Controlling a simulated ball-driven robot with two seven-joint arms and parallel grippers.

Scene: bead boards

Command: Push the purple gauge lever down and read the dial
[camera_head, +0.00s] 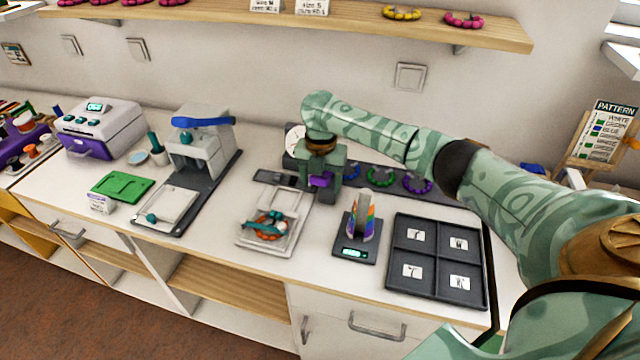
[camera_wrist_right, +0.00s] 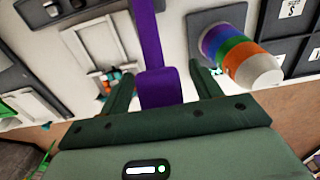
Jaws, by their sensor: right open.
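The purple gauge lever (camera_head: 320,181) is in the middle of the head view, mostly covered by my right gripper (camera_head: 322,172). In the right wrist view the purple lever (camera_wrist_right: 160,85) stands between the two open dark green fingers of the right gripper (camera_wrist_right: 162,72). I cannot tell whether either finger touches it. The white round dial (camera_head: 294,138) shows just left of my right wrist, partly hidden by it. Its reading is too small to make out. My left gripper is not in view.
A tray with beads (camera_head: 283,216) lies in front of the gauge. A scale (camera_head: 355,250) with a rainbow-striped cone and a dark four-part tray (camera_head: 437,252) stand to the right. A grey press (camera_head: 200,150) stands left. Bead rings lie behind, under my arm.

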